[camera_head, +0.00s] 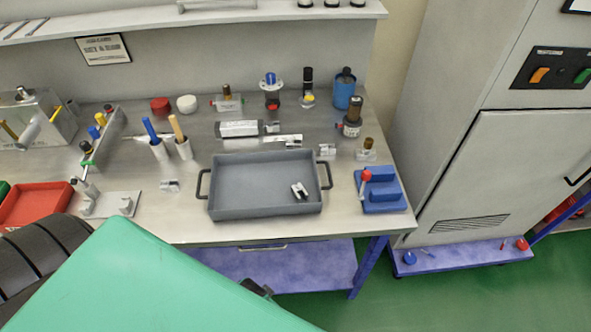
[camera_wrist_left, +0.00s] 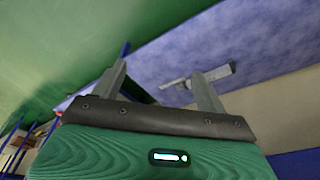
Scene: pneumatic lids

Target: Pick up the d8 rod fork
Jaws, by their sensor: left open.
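Several small metal fork-like pieces are in the head view. One fork piece (camera_head: 299,190) lies in the grey tray (camera_head: 235,208), towards its right side. Another small metal piece (camera_head: 170,185) lies on the bench left of the tray, and another (camera_head: 327,150) is behind the tray's right end. I cannot tell which is the d8 rod fork. My left gripper (camera_wrist_left: 160,88) is open, with nothing between its fingers in the left wrist view. It is low in front of the bench, apart from these pieces; my green arm covers the head view's lower left. My right gripper is not in view.
The tray has dark side handles. A blue fixture (camera_head: 383,192) is at the right edge, a red bin (camera_head: 36,203) at left. A purple lower shelf (camera_head: 290,268) lies below the bench.

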